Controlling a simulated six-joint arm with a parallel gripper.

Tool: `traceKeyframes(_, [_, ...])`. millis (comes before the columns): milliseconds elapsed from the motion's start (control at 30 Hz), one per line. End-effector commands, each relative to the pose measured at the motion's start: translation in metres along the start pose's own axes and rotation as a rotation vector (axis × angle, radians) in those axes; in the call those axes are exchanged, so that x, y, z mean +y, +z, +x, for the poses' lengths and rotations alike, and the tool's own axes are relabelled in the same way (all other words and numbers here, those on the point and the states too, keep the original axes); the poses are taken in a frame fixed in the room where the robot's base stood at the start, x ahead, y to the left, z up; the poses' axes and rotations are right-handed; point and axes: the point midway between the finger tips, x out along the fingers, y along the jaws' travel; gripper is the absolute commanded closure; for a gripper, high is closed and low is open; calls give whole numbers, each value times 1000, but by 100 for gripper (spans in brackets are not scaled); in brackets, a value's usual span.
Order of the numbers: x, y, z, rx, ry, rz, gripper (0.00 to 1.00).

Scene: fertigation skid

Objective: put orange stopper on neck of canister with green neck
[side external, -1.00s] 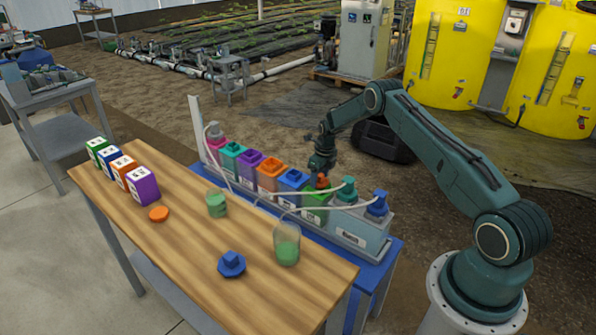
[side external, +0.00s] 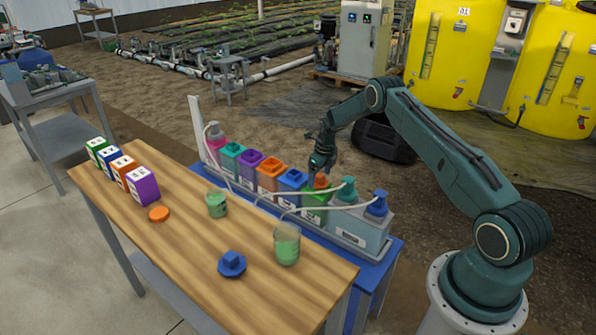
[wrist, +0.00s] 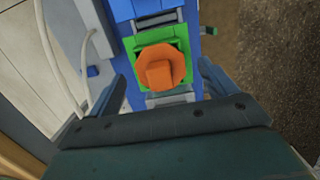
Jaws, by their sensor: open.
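The orange stopper (side external: 321,182) sits on top of the green canister (side external: 315,216), over its neck. The neck itself is hidden under the stopper. My gripper (side external: 319,164) is open just above the stopper. In the wrist view its two fingers stand apart on either side of the stopper, clear of it.
Blue (side external: 291,180), orange (side external: 269,172) and other coloured canisters stand in a row to the left. A grey container with teal (side external: 347,190) and blue (side external: 376,204) tops and pale hoses is close right. Beakers, a blue stopper (side external: 231,264) and an orange disc (side external: 158,214) are on the wooden table.

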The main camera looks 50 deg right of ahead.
Motion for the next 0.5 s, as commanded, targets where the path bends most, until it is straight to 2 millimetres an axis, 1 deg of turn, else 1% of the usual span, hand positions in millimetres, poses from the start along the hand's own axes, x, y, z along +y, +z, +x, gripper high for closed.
traceKeyframes(267, [-1,1,-33,-2,-1,0,16])
traceKeyframes(500, [0,0,-72,-2,-1,0,16])
